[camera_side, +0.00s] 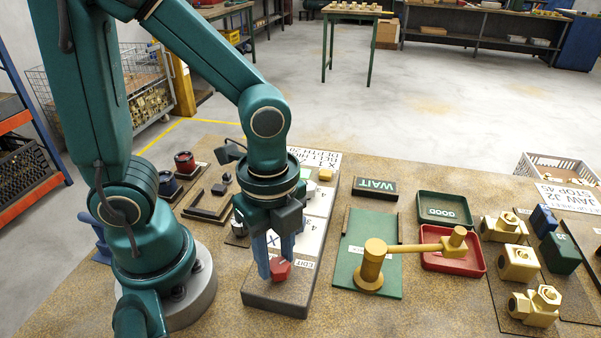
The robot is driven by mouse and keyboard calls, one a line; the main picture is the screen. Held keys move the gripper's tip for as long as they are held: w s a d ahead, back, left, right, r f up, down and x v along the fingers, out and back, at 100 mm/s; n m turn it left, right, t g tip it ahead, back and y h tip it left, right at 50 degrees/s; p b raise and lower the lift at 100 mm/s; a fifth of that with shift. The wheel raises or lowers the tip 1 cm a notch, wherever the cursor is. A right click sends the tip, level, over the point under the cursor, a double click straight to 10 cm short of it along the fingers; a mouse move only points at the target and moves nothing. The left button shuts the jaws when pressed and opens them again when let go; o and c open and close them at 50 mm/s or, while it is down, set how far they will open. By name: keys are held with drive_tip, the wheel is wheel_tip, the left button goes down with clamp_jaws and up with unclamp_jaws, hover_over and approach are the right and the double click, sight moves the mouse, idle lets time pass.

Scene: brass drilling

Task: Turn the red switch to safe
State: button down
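The red switch (281,270) is a small faceted red knob on the near end of a long grey block (275,300). A white label reading EDIT (306,264) lies just to its right; I cannot read any safe marking, and my gripper may hide it. My gripper (276,264) points down at the switch with its two blue fingers apart. One finger is at the knob's left, the other behind it. I cannot tell whether they touch the knob. The way the knob points is partly hidden by the fingers.
White number cards (313,200) lie behind the switch. To the right are a green mat (352,275) with a brass hammer-shaped piece (372,262), a red tray (432,262), a green GOOD tray (430,222) and several brass fittings (518,263). Red and dark knobs (185,160) stand left.

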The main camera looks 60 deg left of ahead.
drive_tip(key=shift+n, duration=0.4)
drive_tip(key=n, duration=0.3)
drive_tip(key=shift+s, duration=0.1)
drive_tip(key=n, duration=0.3)
drive_tip(key=shift+d+n, duration=0.15)
drive_tip(key=shift+n, duration=0.15)
drive_tip(key=n, duration=0.6)
drive_tip(key=shift+s+d, duration=0.1)
drive_tip(key=shift+d, duration=0.05)
drive_tip(key=shift+n, duration=0.4)
drive_tip(key=c, duration=0.5)
unclamp_jaws()
